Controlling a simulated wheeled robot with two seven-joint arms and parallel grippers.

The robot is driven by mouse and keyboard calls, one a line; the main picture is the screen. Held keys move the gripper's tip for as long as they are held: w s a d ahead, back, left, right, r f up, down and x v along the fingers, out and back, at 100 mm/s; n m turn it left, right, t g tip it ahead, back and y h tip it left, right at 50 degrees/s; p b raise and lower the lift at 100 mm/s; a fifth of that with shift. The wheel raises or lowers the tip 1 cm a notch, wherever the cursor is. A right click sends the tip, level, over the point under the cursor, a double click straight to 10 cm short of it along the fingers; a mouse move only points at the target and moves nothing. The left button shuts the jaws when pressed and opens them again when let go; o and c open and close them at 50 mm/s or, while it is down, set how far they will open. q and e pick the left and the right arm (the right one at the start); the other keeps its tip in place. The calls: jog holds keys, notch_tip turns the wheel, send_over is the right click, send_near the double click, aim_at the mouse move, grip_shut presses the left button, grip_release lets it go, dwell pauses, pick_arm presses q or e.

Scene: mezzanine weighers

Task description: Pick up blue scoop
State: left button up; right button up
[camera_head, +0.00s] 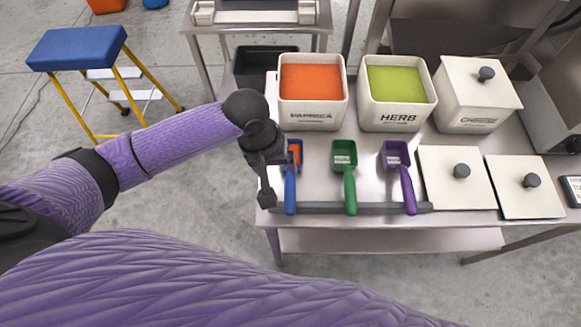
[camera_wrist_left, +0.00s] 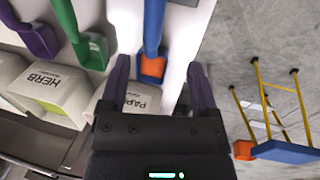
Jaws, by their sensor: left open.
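The blue scoop (camera_head: 290,185) lies on the steel table at the left end of the row of scoops, its handle toward the front edge over a grey bar. Its bowl holds something orange and is partly hidden by my left gripper in the head view. In the left wrist view the blue scoop (camera_wrist_left: 153,30) shows beyond and between the two fingers. My left gripper (camera_head: 268,198) is open and empty, close to the scoop's left side in the head view; contact cannot be told. My right gripper is in neither view.
A green scoop (camera_head: 349,185) and a purple scoop (camera_head: 407,185) lie to the right on the same bar (camera_head: 325,208). Behind stand the paprika bin (camera_head: 312,115), herb bin (camera_head: 398,117) and a lidded cheese bin (camera_head: 479,112). Two loose lids lie at right. A blue-topped stool (camera_head: 78,47) stands left.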

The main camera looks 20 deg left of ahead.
aim_at(289, 182)
pick_arm(q)
jog(key=f+b, duration=0.1)
jog(key=f, duration=0.2)
jog(key=w+d+f+b, duration=0.1)
jog(key=f+b, duration=0.1)
jog(key=f, duration=0.1)
jog(key=d+f+b, duration=0.1)
jog(key=f, duration=0.2)
jog(key=shift+w+d+f, duration=0.15)
jog(key=shift+w+d, duration=0.05)
jog(key=shift+w, duration=0.05)
jog(key=shift+c, duration=0.2)
grip_shut()
